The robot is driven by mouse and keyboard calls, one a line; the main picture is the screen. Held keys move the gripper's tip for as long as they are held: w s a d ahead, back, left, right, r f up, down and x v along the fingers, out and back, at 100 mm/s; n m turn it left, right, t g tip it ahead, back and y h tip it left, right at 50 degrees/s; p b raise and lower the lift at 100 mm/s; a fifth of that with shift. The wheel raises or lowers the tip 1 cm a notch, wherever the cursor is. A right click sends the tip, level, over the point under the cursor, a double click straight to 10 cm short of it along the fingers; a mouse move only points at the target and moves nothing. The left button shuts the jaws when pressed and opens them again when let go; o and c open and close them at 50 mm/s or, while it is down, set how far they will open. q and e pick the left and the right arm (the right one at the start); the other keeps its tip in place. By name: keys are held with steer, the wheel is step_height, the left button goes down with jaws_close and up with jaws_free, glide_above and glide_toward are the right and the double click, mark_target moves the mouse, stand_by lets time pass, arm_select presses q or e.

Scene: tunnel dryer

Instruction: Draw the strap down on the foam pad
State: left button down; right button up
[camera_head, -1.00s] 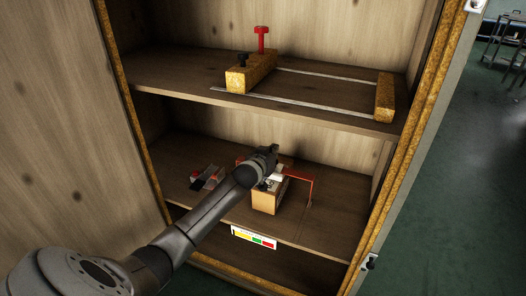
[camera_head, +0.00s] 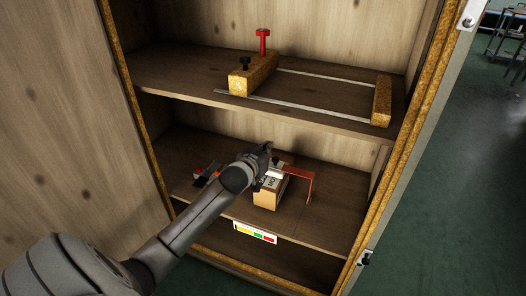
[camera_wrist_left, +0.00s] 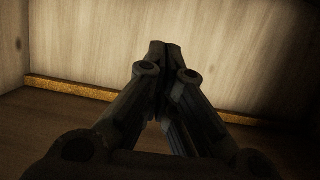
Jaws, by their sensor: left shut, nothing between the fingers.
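My left gripper (camera_head: 270,164) reaches in over the lower shelf, just above and behind a tan block (camera_head: 267,199) with a pale, printed top. In the left wrist view its fingers (camera_wrist_left: 165,48) are together with nothing between them. A thin orange-red bracket or strap (camera_head: 313,186) stands beside the block on the right, partly hidden behind the gripper. I cannot tell for sure which part is the strap or the foam pad, nor whether the gripper touches anything. My right gripper is not in view.
The upper shelf (camera_head: 180,80) holds a wooden clamp frame (camera_head: 253,75) with a red knob and metal rails. A small dark and red object (camera_head: 206,174) lies left of the block. A coloured label (camera_head: 255,232) is on the shelf's front edge. The lower shelf's right side is clear.

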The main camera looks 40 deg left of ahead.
arm_select(q)
steer(key=s+d+f+m+g+h, duration=0.1)
steer(key=s+d+f+g, duration=0.25)
steer(key=s+f, duration=0.6)
steer(key=s+d+f+m+g, duration=0.15)
steer(key=s+d+f, duration=0.4)
steer(key=f, duration=0.65)
steer(key=s+d+f+m+g+h, duration=0.1)
steer(key=s+d+f+g, duration=0.1)
steer(key=s+d+f, duration=0.4)
steer(key=s+d+f+m+g, duration=0.1)
steer(key=s+d+f+g, duration=0.15)
steer(key=s, duration=0.55)
steer(key=s+d+f+g+h, duration=0.1)
steer(key=s+d+f+g, duration=0.15)
steer(key=s+f, duration=0.4)
steer(key=s+a+f+g+p, duration=0.1)
steer(key=s+p, duration=1.5)
steer(key=s, duration=0.4)
steer(key=shift+a+m+p, duration=0.25)
steer(key=shift+m+p, duration=0.15)
steer(key=shift+m, duration=0.05)
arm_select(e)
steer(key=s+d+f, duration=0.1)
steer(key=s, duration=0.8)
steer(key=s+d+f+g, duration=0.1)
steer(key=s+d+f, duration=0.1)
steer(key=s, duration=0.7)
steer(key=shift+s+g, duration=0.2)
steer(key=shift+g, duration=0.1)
